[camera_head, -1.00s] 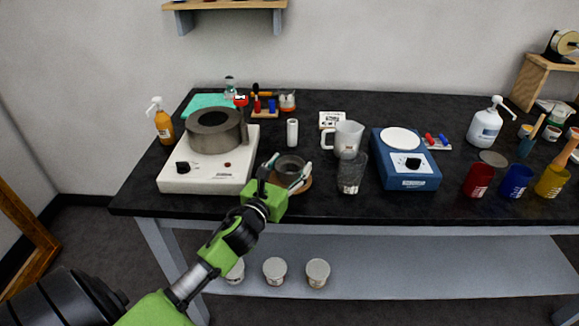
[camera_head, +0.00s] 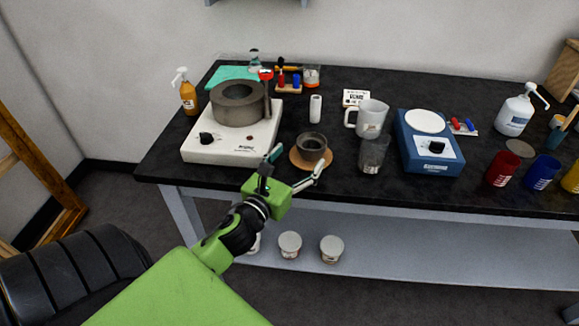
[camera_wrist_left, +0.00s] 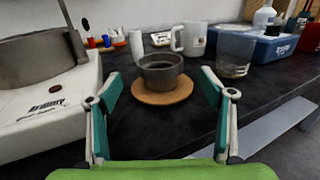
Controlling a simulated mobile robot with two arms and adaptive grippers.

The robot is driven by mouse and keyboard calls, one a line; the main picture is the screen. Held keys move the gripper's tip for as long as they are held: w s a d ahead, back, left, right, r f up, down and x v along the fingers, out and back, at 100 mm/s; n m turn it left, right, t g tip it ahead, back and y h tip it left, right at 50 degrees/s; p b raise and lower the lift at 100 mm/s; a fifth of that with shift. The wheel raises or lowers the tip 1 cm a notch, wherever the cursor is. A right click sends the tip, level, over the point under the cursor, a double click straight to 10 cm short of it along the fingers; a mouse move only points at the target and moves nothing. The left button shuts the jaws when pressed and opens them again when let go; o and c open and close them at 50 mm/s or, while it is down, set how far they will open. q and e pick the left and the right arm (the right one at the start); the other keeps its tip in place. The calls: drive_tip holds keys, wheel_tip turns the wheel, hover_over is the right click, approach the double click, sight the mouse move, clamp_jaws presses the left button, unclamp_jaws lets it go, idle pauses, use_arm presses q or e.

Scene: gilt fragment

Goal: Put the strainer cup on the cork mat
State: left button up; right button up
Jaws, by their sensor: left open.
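The strainer cup (camera_head: 311,145) is a small dark grey cup. It stands upright on the round cork mat (camera_head: 297,160), which lies near the front edge of the black table. In the left wrist view the cup (camera_wrist_left: 161,72) rests on the brown mat (camera_wrist_left: 160,98), with the rim of the mat showing around its base. My left gripper (camera_head: 296,170) is open and empty in front of the cup. Its fingers (camera_wrist_left: 160,100) are spread wide, apart from the cup. My right gripper is not in view.
A white hotplate (camera_head: 230,145) with a dark ring (camera_head: 238,103) stands to the left. A clear glass (camera_head: 373,155), a white jug (camera_head: 368,118) and a blue scale (camera_head: 428,150) stand to the right. A white cylinder (camera_head: 315,108) is behind the cup.

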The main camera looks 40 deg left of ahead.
use_arm(q)
drive_tip(key=shift+s+d, duration=0.15)
drive_tip(key=shift+s, duration=0.9)
drive_tip(key=shift+s+d, duration=0.15)
drive_tip(key=shift+s, duration=0.9)
